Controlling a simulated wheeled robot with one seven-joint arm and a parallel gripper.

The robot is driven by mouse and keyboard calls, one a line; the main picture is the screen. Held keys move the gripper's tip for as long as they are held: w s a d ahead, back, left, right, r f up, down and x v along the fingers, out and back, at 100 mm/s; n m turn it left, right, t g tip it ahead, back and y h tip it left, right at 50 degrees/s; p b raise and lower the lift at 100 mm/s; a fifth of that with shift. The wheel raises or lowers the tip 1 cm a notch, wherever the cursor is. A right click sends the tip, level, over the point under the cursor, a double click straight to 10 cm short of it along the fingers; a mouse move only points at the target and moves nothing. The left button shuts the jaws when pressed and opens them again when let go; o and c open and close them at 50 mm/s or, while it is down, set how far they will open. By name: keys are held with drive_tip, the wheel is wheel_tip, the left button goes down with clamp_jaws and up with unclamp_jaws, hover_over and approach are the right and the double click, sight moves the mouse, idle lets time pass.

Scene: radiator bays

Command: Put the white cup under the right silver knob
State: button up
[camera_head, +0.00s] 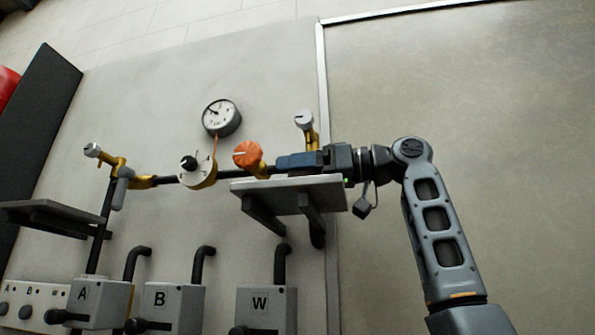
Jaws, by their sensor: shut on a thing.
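I cannot make out the white cup; it may be hidden behind my gripper. The right silver knob (304,119) sits on a yellow valve on the wall, just above my gripper. A left silver knob (92,150) is on another yellow valve at the far left. My gripper (282,161) reaches in from the right, level, above a grey shelf (290,184) and below the right silver knob. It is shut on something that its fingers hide. Its tips are close to the right side of an orange knob (247,155); I cannot tell whether they touch.
A round gauge (221,117) hangs on the wall. A white dial with a black knob (197,171) is left of the orange knob. Another shelf (45,215) is at the left. Grey boxes marked A, B and W (266,306) stand below. The right wall panel is bare.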

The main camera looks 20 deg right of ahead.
drive_tip(key=o, duration=0.8)
drive_tip(key=shift+f, duration=0.1)
drive_tip(key=shift+d+r, duration=0.1)
drive_tip(key=shift+r, duration=0.1)
drive_tip(key=b+v, duration=0.3)
drive_tip(key=v, duration=0.9)
